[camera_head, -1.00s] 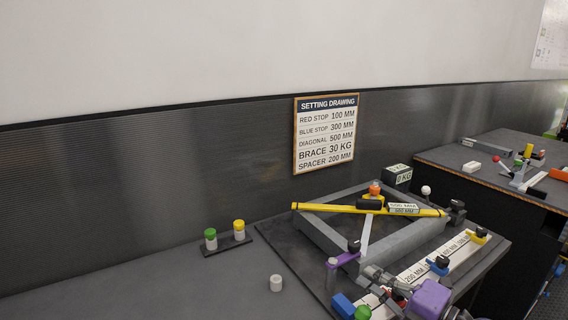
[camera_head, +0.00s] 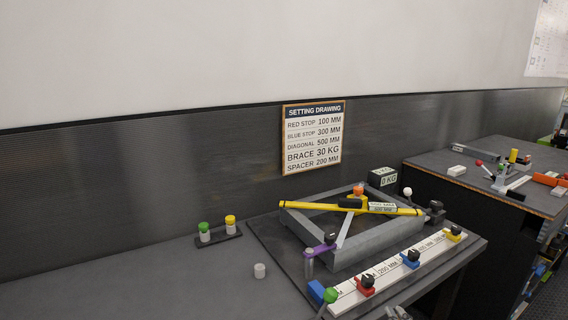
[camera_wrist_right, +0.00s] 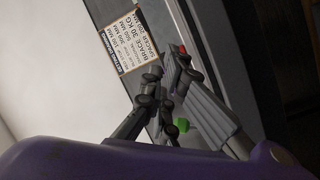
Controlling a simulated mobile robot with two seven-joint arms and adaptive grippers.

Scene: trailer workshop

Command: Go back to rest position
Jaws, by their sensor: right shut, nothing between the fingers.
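My right gripper (camera_head: 398,313) shows only as a small grey piece at the bottom edge of the head view, in front of the white rail (camera_head: 395,270). In the right wrist view its fingers (camera_wrist_right: 165,95) reach up from the purple housing, shut with nothing held. The rail carries a red stop (camera_head: 365,286), a blue stop (camera_head: 411,259) and a yellow stop (camera_head: 453,234). A green knob (camera_head: 330,295) is at its near end. My left gripper is not in view.
A grey frame (camera_head: 375,245) with a yellow diagonal bar (camera_head: 400,210) stands on the dark bench plate. A second table (camera_head: 530,190) is at right.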

